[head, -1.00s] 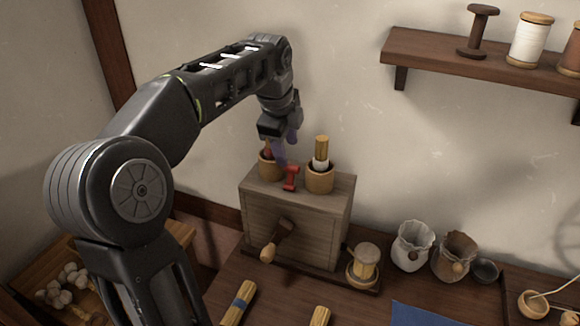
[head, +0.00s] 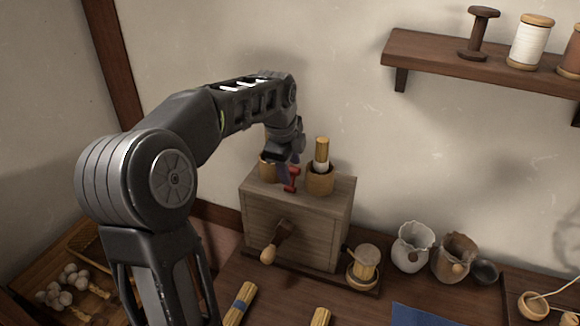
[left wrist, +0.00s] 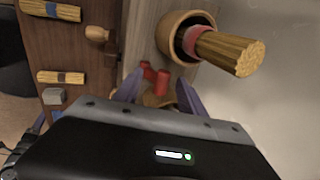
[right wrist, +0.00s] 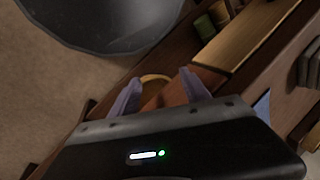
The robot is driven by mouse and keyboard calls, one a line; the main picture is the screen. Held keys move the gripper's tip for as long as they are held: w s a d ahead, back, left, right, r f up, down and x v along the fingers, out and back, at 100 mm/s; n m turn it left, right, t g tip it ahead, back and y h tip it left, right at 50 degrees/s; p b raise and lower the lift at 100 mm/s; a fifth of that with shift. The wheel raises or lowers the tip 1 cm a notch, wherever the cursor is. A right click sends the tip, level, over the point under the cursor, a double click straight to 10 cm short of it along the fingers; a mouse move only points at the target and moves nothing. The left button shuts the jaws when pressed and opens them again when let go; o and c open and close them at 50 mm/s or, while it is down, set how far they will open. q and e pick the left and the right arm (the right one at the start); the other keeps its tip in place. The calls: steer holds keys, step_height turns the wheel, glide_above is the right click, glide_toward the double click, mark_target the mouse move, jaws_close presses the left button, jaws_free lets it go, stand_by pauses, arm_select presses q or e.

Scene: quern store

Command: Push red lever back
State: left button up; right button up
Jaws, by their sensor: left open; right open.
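The red lever (head: 292,180) stands on top of a wooden box (head: 295,225), between two round wooden cups. In the left wrist view the red lever (left wrist: 156,77) lies just beyond and between my left gripper's fingertips. My left gripper (head: 288,165) is open, pointing down over the box top by the left cup, close to the lever; I cannot tell if it touches it. Its purple fingers also show in the left wrist view (left wrist: 158,93). My right gripper (right wrist: 157,92) is open and empty in the right wrist view, away from the box.
The right cup (head: 320,180) holds a straw bundle, beside the lever. A crank handle (head: 275,245) sticks out of the box front. Pots (head: 412,247) and a blue cloth (head: 425,315) are on the table to the right. A shelf (head: 430,58) with spools hangs above right.

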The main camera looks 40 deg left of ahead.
arm_select(q)
steer(key=shift+f, duration=0.25)
